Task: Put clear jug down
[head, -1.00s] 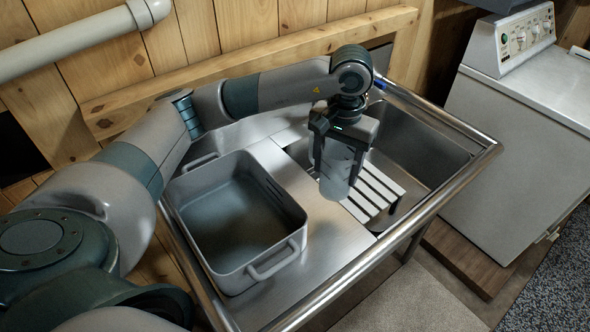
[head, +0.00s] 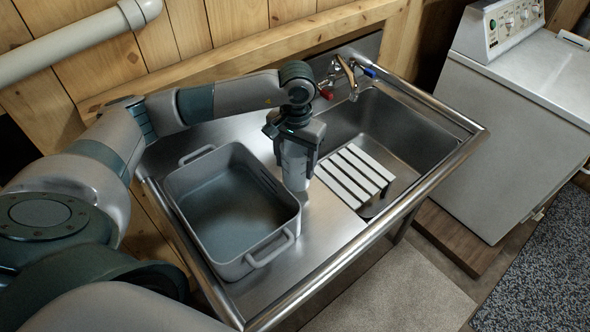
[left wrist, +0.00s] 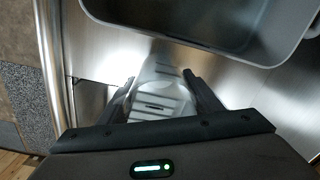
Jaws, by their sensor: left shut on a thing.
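The clear jug (head: 296,168) is held upright between the fingers of my left gripper (head: 294,140), over the steel counter (head: 318,228) just right of the grey tub. In the left wrist view the see-through jug (left wrist: 158,88) sits between the two dark fingers (left wrist: 155,98). My left gripper is shut on it. The jug's base is at or very close to the counter; I cannot tell whether it touches. My right gripper is not in view.
A grey tub (head: 175,190) with handles stands on the counter to the left. A white slatted rack (head: 352,176) lies at the edge of the sink basin (head: 420,135), to the right. A tap (head: 350,78) stands behind. The counter's front is clear.

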